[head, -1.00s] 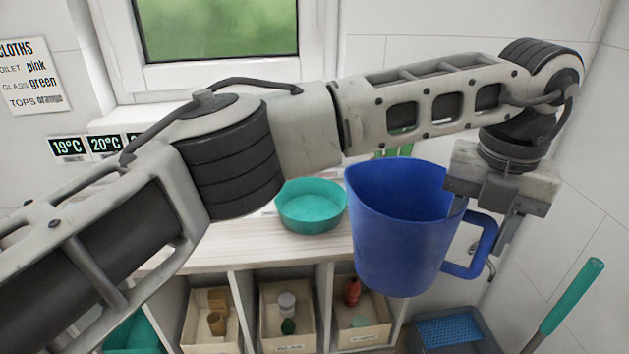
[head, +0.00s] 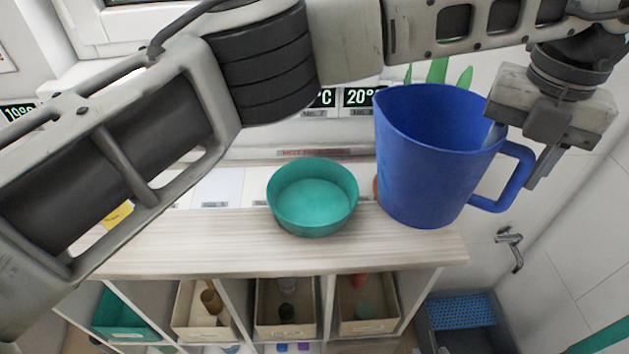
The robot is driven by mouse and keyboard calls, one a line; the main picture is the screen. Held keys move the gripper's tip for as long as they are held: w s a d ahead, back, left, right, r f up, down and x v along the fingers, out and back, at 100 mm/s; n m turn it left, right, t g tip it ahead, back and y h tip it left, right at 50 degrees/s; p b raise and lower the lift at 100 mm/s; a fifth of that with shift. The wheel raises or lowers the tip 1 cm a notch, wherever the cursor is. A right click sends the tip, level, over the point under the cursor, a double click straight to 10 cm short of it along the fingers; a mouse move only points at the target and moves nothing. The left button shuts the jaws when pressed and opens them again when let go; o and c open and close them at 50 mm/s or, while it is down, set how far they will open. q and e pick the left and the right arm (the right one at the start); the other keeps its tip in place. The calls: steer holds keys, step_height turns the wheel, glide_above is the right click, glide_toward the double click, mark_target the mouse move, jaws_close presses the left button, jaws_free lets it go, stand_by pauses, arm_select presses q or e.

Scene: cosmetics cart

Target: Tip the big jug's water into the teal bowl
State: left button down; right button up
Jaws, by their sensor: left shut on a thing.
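The big blue jug (head: 425,165) is upright, in front of and above the right part of the worktop in the head view. My left gripper (head: 515,150) is shut on the jug at its right side, by the handle. The jug's water cannot be seen from here. The teal bowl (head: 313,205) stands on the pale wooden worktop (head: 200,248), left of the jug, with a visible gap between them. The bowl's inner floor looks bare. My right gripper is not in view.
Below the worktop are cubbies with bins (head: 285,305) holding small items. A green plant (head: 437,72) and temperature displays (head: 362,97) stand behind. A tap (head: 511,245) and a blue grated basin (head: 460,309) are at the lower right. Worktop left of the bowl is clear.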

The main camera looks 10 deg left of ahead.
mark_target(418, 102)
arm_select(q)
steer(key=shift+s+r, duration=0.1)
steer(key=shift+r, duration=0.1)
steer(key=shift+w+a+r+g+h, duration=0.15)
steer(key=shift+w+a+r+h, duration=0.1)
steer(key=shift+a+h, duration=0.15)
steer(key=shift+w+a+r+g+h, duration=0.15)
steer(key=shift+a+r+h, duration=0.1)
steer(key=shift+h, duration=0.25)
steer(key=w+a+g+h, duration=0.1)
steer(key=a+h, duration=0.2)
steer(key=w+a+r+g+h, duration=0.1)
steer(key=a+h, duration=0.2)
steer(key=a, duration=0.1)
steer(key=w+a+r+h, duration=0.1)
steer(key=a+h, duration=0.2)
steer(key=shift+a+r+g+b, duration=0.15)
steer(key=shift+a+g+b, duration=0.2)
steer(key=shift+a+g, duration=0.05)
arm_select(e)
steer(key=shift+a, duration=0.15)
arm_select(q)
steer(key=shift+w+a+h, duration=0.1)
steer(key=shift+h, duration=0.2)
arm_select(e)
steer(key=shift+w+a, duration=0.1)
steer(key=shift+w, duration=0.05)
